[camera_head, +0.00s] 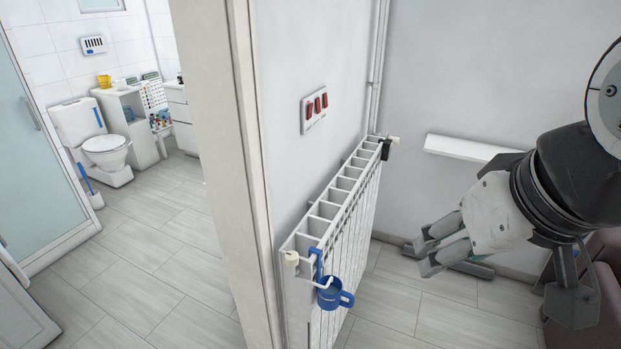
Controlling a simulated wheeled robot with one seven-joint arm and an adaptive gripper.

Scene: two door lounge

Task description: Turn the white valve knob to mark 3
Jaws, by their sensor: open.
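A white radiator (345,190) runs along the wall in the middle of the view. I cannot tell which of the two is the valve knob; no marks or numbers are readable on either. My gripper (427,254) is open and empty, to the right of the radiator and apart from it, with its fingers pointing left.
A panel with red switches (314,108) is on the wall above. A white shelf (470,148) is on the back wall. A door frame (250,150) and bathroom lie left.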

